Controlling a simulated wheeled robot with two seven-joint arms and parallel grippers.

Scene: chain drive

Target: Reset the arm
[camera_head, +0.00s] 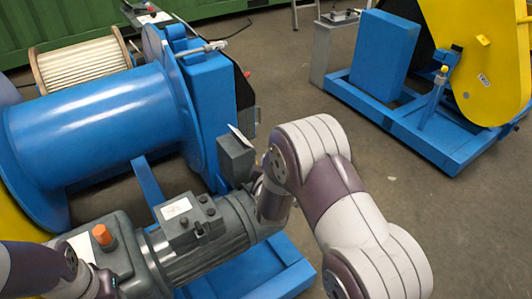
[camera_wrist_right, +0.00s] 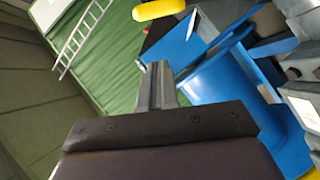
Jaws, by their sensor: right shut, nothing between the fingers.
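My right arm (camera_head: 345,205) comes in from the lower right in the head view and bends at the elbow over the machine's base. Its far end meets the grey motor, and I cannot make out the fingers there. In the right wrist view my right gripper (camera_wrist_right: 155,75) is shut and empty, its grey fingers together. My left arm (camera_head: 35,268) shows only in part at the bottom left of the head view; its gripper is not seen.
A blue winch drum (camera_head: 95,125) and a grey motor (camera_head: 205,245) fill the left of the head view, close to my right arm. A blue and yellow machine (camera_head: 385,55) stands at the upper right. Bare floor (camera_head: 450,225) lies to the right. A ladder (camera_wrist_right: 78,42) leans behind.

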